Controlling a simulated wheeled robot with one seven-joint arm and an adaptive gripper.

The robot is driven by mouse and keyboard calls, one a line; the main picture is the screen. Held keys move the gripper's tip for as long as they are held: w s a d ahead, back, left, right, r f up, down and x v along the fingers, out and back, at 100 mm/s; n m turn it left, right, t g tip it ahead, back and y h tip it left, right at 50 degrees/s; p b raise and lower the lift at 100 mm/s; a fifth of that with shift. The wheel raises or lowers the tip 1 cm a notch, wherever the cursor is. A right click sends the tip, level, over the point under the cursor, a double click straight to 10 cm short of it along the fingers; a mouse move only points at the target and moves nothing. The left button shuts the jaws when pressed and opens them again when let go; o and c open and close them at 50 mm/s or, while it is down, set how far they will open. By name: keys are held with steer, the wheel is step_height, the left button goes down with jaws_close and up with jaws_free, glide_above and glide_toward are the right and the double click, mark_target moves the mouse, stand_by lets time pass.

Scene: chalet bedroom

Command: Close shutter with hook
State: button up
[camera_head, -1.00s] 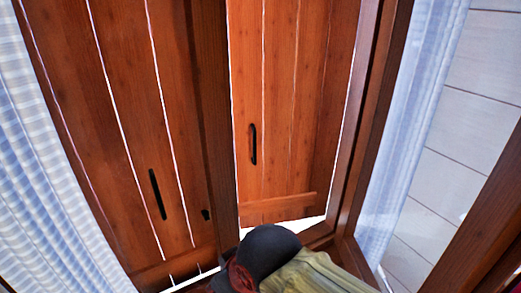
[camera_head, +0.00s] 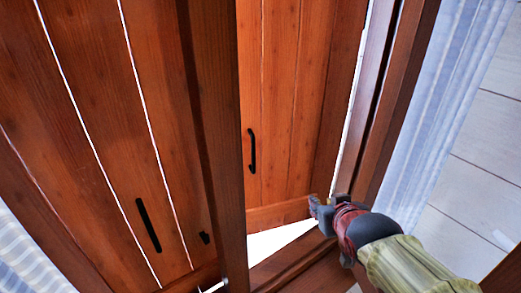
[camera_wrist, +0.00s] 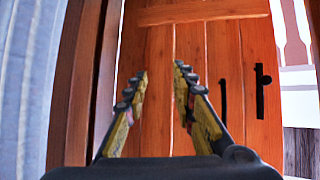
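The right wooden shutter (camera_head: 280,100) stands beyond the window frame, with an upright black handle (camera_head: 252,151). White light shows below its slanting lower edge. The left shutter (camera_head: 95,120) has a black handle (camera_head: 148,225) and a small black fitting (camera_head: 204,237). My gripper (camera_head: 315,207) is at the lower right of the right shutter, close to its bottom batten; contact is unclear. In the wrist view my gripper's fingers (camera_wrist: 160,75) are apart and empty before a shutter (camera_wrist: 155,45). A dark handle (camera_wrist: 222,101) and black latch-like fitting (camera_wrist: 262,88) lie right of them.
A dark central post (camera_head: 215,150) stands between the shutters in the head view. The frame's right side (camera_head: 385,110) and sill (camera_head: 290,262) are close to my arm. A pale curtain (camera_head: 440,120) hangs at right. Outdoors and a railing (camera_wrist: 292,40) show in the wrist view.

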steer(key=w+a+t, duration=0.1)
steer(key=w, duration=0.4)
steer(key=n+t+y+p, duration=0.2)
steer(key=n+t+y, duration=0.2)
steer(key=y, duration=0.4)
glide_toward(254, 155)
steer(key=x, duration=1)
steer(key=shift+w+a, duration=0.15)
steer(key=shift+w, duration=0.15)
steer(key=shift+c, duration=0.4)
jaws_close()
